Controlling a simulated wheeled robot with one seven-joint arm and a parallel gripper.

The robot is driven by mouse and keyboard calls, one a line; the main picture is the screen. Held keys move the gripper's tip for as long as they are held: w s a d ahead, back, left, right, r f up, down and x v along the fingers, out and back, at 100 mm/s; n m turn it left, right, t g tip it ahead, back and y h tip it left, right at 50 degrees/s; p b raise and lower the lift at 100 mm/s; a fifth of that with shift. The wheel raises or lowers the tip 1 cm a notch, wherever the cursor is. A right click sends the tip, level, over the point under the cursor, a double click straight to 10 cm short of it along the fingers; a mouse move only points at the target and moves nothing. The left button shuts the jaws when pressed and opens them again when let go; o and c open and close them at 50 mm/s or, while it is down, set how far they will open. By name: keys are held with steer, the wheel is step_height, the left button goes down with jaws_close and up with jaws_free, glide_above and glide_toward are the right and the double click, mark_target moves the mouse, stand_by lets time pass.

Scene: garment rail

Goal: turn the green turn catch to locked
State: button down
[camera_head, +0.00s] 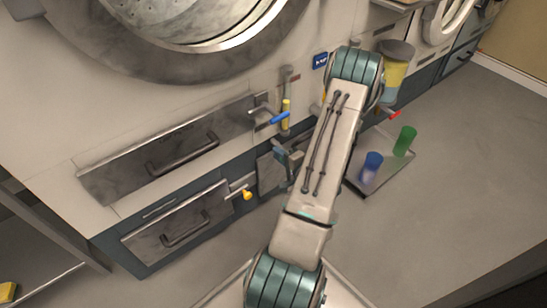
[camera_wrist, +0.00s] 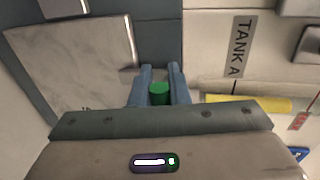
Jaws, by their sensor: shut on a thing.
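The green turn catch (camera_wrist: 159,93) shows in the wrist view between the two blue-grey fingers of my gripper (camera_wrist: 160,82). The fingers are closed on it from both sides. Only its green end shows, so I cannot tell which way it is turned. In the head view my gripper (camera_head: 284,155) is at the front of the machine, beside a grey metal panel (camera_head: 268,172). The catch is hidden there.
A blue-handled lever (camera_head: 279,118) and a yellow handle (camera_head: 286,112) are just above my gripper. A yellow knob (camera_head: 247,195) is to the left. A tray (camera_head: 383,182) with a blue cup (camera_head: 371,164) and green cup (camera_head: 404,141) is to the right.

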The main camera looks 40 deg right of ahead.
stand_by(0.4)
steer(key=c, duration=1.4)
jaws_free()
steer(key=shift+s, duration=0.1)
steer(key=p+v, duration=0.3)
steer(key=v, duration=1)
steer(key=shift+s, duration=0.4)
steer(key=shift+w+a+r+p, duration=0.1)
steer(key=shift+r+p, duration=0.1)
steer(key=shift+p, duration=0.1)
